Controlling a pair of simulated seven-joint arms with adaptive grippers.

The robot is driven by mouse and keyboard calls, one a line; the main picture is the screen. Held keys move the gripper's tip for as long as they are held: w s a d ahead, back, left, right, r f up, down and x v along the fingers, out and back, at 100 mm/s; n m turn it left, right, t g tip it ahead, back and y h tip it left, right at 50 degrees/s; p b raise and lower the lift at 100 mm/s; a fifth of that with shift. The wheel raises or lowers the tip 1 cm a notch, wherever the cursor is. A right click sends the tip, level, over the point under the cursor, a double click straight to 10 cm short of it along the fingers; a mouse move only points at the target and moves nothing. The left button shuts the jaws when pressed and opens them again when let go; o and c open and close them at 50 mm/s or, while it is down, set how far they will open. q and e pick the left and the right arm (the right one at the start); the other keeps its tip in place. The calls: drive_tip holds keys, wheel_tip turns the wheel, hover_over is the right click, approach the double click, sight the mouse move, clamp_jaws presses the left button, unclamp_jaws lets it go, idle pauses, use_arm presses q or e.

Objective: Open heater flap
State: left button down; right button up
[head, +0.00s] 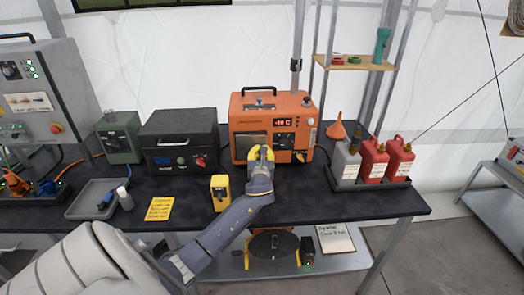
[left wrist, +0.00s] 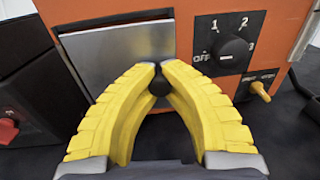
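The orange heater (head: 272,112) stands at the back of the dark table, its red display lit. Its grey metal flap (head: 250,146) is on the left of the front face and also fills the upper left of the left wrist view (left wrist: 115,55). It looks closed, flush with the front. My left gripper (head: 263,153) is at the flap's lower right. In the left wrist view its yellow fingers (left wrist: 158,75) come together around a small black knob (left wrist: 159,86) by the flap's lower edge. The fingers partly hide the flap. My right gripper is not in view.
A dial marked OFF to 3 (left wrist: 229,54) and a small yellow switch (left wrist: 260,90) sit right of the fingers. A black box (head: 180,140) stands left of the heater. A yellow device (head: 220,191) is in front. Red canisters (head: 373,160) and an orange funnel (head: 337,128) are at right.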

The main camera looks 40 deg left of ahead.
use_arm(q)
drive_tip(key=shift+s+d+r+m+t+h, duration=0.2)
drive_tip(key=shift+s+m+t+h, duration=0.3)
drive_tip(key=shift+h, duration=0.15)
drive_tip(key=shift+s+d+r+m+t+h, duration=0.2)
drive_tip(key=shift+s+m+t+h, duration=0.25)
drive_tip(key=shift+h, duration=0.2)
drive_tip(key=shift+w, duration=0.1)
drive_tip(key=c, duration=1.8)
unclamp_jaws()
drive_tip(key=o, duration=0.6)
drive_tip(key=shift+f, duration=0.15)
drive_tip(key=shift+c, duration=0.2)
drive_tip(key=shift+f, duration=0.1)
drive_tip(key=v, duration=1.2)
drive_tip(key=shift+o, duration=0.4)
